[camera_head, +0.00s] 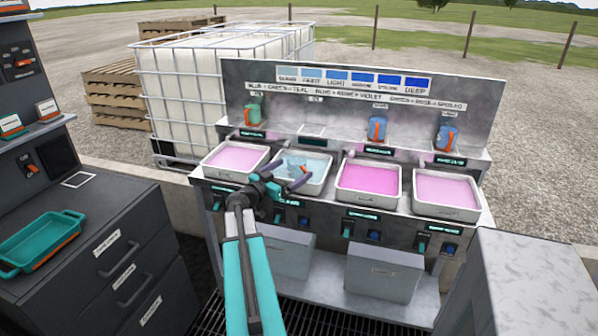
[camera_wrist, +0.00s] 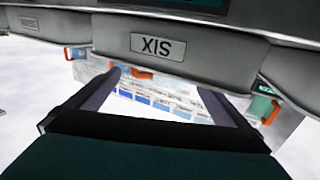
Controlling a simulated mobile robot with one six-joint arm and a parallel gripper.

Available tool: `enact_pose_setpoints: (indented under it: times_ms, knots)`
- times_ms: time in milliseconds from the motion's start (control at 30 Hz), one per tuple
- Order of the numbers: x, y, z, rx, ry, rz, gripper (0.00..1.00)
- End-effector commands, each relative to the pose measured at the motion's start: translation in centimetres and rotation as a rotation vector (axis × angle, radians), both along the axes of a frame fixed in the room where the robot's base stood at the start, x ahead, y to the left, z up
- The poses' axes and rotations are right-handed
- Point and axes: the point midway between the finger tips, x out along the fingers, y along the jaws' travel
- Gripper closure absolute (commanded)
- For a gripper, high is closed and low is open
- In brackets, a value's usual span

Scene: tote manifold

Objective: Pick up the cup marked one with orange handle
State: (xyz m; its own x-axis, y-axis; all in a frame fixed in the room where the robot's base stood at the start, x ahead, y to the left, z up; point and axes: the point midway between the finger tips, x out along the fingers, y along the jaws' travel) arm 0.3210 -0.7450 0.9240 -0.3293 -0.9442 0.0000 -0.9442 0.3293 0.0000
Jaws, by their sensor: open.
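My gripper (camera_head: 288,173) is open over the second tray from the left in the head view. In the wrist view, turned upside down, my gripper (camera_wrist: 162,84) is open. An orange handle (camera_wrist: 141,73) shows beyond the jaws, and another (camera_wrist: 271,113) shows at right. No cup marked one is legible in either view.
The second tray (camera_head: 318,188) holds pale blue liquid; the others hold pink (camera_head: 235,174) or magenta. Cups hang on the back panel: green (camera_head: 254,113), blue (camera_head: 377,129), blue (camera_head: 447,136). A grey cabinet stands front right.

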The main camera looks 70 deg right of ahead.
Motion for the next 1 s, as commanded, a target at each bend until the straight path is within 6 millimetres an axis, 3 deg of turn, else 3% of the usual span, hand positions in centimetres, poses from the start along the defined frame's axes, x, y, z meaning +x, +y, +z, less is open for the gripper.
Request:
enact_pose_setpoints:
  times_ms: [467,1000]
  knots:
    - [-0.1,-0.5,0.1,0.000,0.000,0.000,0.00]
    - [-1.4,-5.0,0.1,0.000,0.001,0.000,0.00]
